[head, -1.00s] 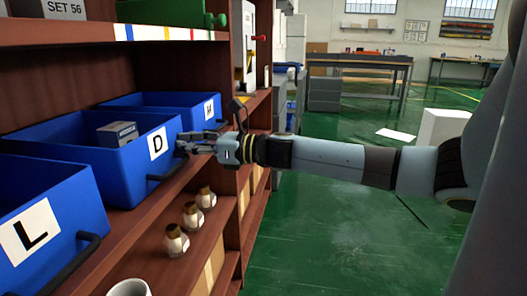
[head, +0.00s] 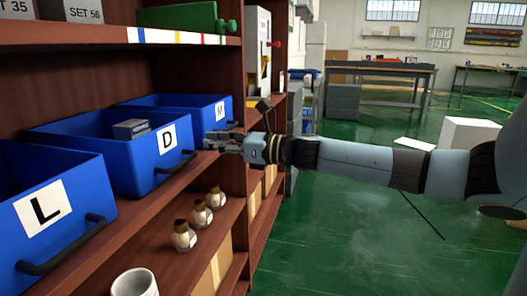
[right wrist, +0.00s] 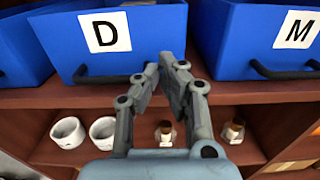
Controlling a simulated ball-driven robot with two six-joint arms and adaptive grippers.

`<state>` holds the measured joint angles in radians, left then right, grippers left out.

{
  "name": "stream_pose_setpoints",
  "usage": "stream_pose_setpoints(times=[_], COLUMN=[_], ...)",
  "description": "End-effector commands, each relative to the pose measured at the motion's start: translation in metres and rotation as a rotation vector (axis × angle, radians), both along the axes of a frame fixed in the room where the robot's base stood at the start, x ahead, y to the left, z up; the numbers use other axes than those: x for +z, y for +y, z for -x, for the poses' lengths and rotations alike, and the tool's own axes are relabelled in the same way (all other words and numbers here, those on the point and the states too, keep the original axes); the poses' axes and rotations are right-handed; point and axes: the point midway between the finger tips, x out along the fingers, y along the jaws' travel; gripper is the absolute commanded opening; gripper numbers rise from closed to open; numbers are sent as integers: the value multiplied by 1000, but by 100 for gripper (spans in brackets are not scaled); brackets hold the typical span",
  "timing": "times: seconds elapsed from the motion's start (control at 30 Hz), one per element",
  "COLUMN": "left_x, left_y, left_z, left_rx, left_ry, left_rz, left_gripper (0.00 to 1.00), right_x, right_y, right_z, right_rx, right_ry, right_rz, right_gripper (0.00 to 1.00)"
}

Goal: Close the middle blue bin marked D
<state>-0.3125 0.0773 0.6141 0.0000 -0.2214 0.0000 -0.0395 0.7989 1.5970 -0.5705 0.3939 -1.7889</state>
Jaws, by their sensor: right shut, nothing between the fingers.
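The blue bin D (head: 150,166) stands between two other blue bins on the wooden shelf, with a white D label (head: 168,137) and a dark handle on its front. A small grey box (head: 131,128) sits in it. In the right wrist view, bin D's front (right wrist: 152,35) is upper left of centre, its handle just left of the fingertips. My right gripper (head: 212,140) is shut and empty, just in front of bin D's right side. In the right wrist view the gripper (right wrist: 160,70) overlaps the bin's lower right edge; contact cannot be told. My left gripper is not in view.
Blue bin L (head: 85,190) is at near left and blue bin M (head: 190,104) at the far side. The shelf below holds small bottles (head: 184,238) and a white cup (head: 135,283). A shelf (head: 70,33) runs above. Green floor is open at right.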

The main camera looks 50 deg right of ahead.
Motion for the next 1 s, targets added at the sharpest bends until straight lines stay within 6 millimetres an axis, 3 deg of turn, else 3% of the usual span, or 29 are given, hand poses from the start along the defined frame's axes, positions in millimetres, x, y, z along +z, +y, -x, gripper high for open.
stream_pose_setpoints(times=[0.1,0.2,0.43,0.7,1.0], left_x=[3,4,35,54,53], left_y=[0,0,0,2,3], left_z=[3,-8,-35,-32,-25], left_rx=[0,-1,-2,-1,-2], left_ry=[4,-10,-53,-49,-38], left_rz=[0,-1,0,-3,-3], left_gripper=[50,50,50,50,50], right_x=[0,0,5,2,-2], right_y=[-4,-8,-22,-35,-36], right_z=[9,18,52,81,85], right_rx=[0,-1,-1,-1,-3], right_ry=[3,6,7,3,2], right_rz=[2,2,2,1,-1], right_gripper=[0,0,0,0,0])
